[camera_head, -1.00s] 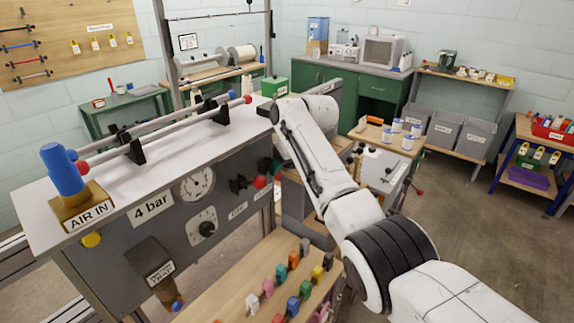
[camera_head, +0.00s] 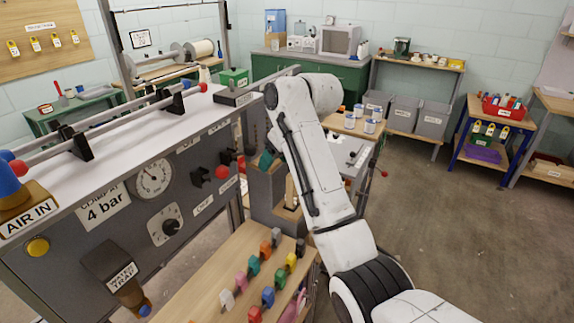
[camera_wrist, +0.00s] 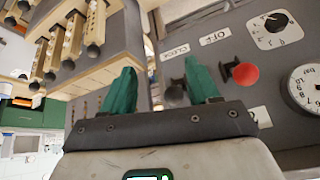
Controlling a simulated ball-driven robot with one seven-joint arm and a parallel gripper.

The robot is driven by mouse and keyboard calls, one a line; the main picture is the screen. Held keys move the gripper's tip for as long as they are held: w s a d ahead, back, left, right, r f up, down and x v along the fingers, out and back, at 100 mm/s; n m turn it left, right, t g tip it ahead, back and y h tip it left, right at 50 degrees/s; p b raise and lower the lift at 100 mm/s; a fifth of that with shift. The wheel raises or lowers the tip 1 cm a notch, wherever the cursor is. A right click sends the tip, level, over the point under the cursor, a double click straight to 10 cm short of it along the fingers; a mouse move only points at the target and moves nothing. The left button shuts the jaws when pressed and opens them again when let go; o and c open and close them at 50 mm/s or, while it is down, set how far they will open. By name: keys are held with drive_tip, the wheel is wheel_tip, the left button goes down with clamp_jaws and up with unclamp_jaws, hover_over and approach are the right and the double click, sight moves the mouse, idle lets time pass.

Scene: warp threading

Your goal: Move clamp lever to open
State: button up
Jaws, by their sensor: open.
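The clamp lever, a red ball knob (camera_head: 222,172) on a black mount, sticks out from the front of the grey panel. In the wrist view the red knob (camera_wrist: 246,74) is to the right of both fingers, apart from them. A dark round knob (camera_wrist: 175,96) shows between the fingers near the right one; I cannot tell its depth. My gripper (camera_wrist: 162,76) is open and empty, with two teal fingers. In the head view only a bit of teal (camera_head: 266,159) shows beside my arm; the rest is hidden.
The panel carries a gauge (camera_head: 153,178), a dial (camera_head: 165,224) and small labels. A wooden board (camera_head: 210,283) with several coloured pegs lies below it. In the wrist view several wooden pieces with dark round ends (camera_wrist: 75,40) are at the upper left. Open floor (camera_head: 440,220) lies to the right.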

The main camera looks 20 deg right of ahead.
drive_tip(key=shift+s+d, duration=0.4)
drive_tip(key=shift+s, duration=0.35)
drive_tip(key=shift+s+d, duration=0.35)
drive_tip(key=shift+s, duration=0.35)
drive_tip(key=s+f+m+g+h, duration=0.1)
drive_tip(key=s+f+m+g, duration=0.1)
drive_tip(key=s+f, duration=2.15)
drive_tip(key=s, duration=0.3)
drive_tip(key=s+d+f+m+g+h, duration=0.1)
drive_tip(key=s+f, duration=0.3)
drive_tip(key=s, duration=0.2)
drive_tip(key=shift+s+d+f+m, duration=0.25)
drive_tip(key=shift+s+m, duration=0.05)
drive_tip(key=shift+s, duration=0.1)
drive_tip(key=shift+m+g+h, duration=0.5)
drive_tip(key=shift+g, duration=0.2)
drive_tip(key=s, duration=0.4)
drive_tip(key=s+d, duration=0.1)
drive_tip(key=s, duration=0.3)
drive_tip(key=s+f, duration=0.1)
drive_tip(key=s, duration=0.3)
drive_tip(key=shift+d, duration=0.15)
